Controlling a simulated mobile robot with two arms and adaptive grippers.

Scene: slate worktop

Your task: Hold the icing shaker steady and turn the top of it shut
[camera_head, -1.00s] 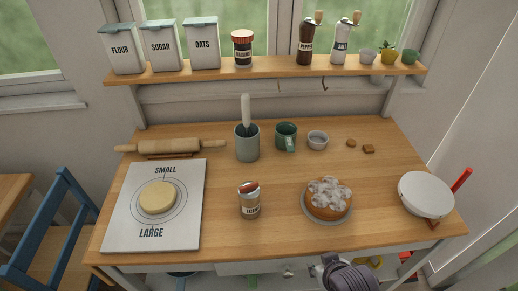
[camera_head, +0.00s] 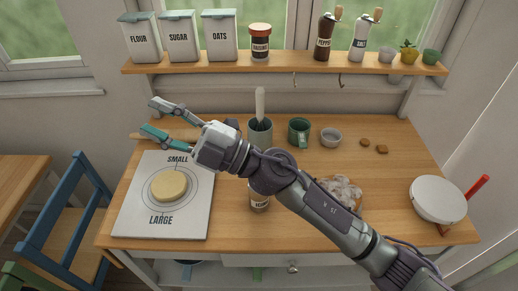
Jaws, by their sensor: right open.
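The icing shaker (camera_head: 260,202) stands upright on the wooden worktop, between the white board and the cake. My right forearm crosses in front of it and hides its top, so I cannot see how the top sits. My right gripper (camera_head: 160,119) is open and empty. Its two fingers point left, above the back left of the worktop near the rolling pin, well away from the shaker in the picture. My left gripper does not show.
A white board (camera_head: 135,225) with a dough disc (camera_head: 169,184) lies at left. The frosted cake (camera_head: 345,188) is partly behind my arm. A utensil crock (camera_head: 259,133), green mug (camera_head: 299,131) and small bowl (camera_head: 331,138) stand behind. A white pan (camera_head: 438,198) sits at right.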

